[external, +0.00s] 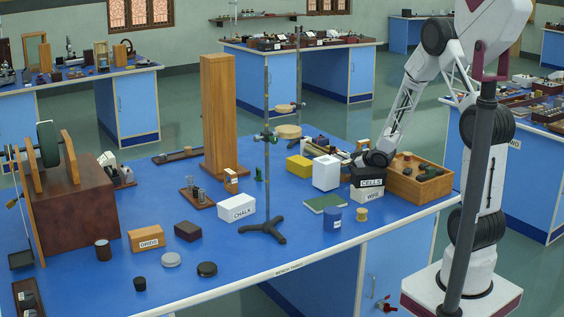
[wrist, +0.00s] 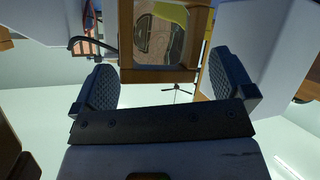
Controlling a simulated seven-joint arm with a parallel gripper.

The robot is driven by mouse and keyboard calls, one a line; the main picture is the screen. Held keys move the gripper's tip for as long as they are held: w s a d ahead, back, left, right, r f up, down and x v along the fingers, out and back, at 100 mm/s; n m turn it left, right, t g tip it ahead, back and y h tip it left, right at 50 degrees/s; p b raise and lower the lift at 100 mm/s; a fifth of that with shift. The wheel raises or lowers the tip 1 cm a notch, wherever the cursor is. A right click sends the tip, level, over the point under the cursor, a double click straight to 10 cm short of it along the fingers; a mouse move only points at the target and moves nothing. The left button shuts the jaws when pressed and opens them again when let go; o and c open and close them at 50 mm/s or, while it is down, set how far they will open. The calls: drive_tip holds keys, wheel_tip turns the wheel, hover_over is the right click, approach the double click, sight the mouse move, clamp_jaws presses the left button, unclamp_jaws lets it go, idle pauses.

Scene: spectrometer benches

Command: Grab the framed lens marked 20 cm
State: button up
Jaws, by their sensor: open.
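A wooden square frame (wrist: 160,75) with a clear pane or lens inside stands upright ahead of my gripper in the wrist view. Its inside shows a distorted view of what lies behind. I can read no 20 cm mark on it. My gripper (wrist: 168,88) is open, with one dark ridged finger to the left of the frame's lower part and one to the right. Neither finger visibly grips it. In the external view my gripper (external: 371,159) is low over the bench, behind the CELLS box. A small wooden piece (external: 363,145) shows beside it; I cannot tell whether it is the same frame.
The black CELLS box (external: 368,178) stands on the WIRE box (external: 367,195) close by. A wooden tray (external: 432,188) is to the right, a white box (external: 326,173) and yellow box (external: 299,168) to the left. A metal stand (external: 267,205) rises mid-bench. The front middle has free room.

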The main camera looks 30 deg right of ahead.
idle(0.4)
drive_tip(key=c, duration=0.7)
drive_tip(key=shift+r, duration=0.7)
drive_tip(key=c, duration=0.3)
drive_tip(key=shift+r, duration=4.35)
drive_tip(key=shift+c, duration=0.3)
